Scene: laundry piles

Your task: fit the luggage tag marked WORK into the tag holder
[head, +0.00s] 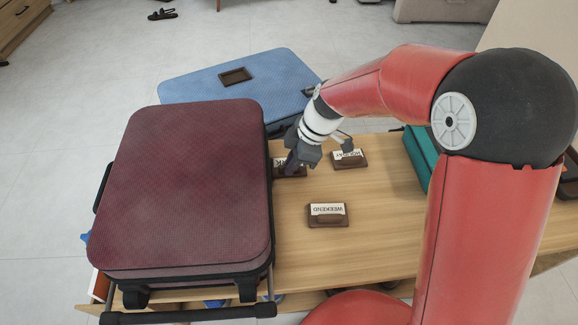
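A brown tag with a white label (293,171) lies on the wooden table beside the maroon suitcase. Whether the fingers are open or closed on the tag is hidden. The tag holder, a dark brown rectangular frame (235,76), lies on the upper face of the blue suitcase (190,88), beyond the table, and looks empty.
A WEEKEND tag (327,215) and another labelled tag (349,160) lie on the table (370,245). The large maroon suitcase (190,185) stands close left of my gripper. A teal case (420,158) is at the right. The table's front middle is clear.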

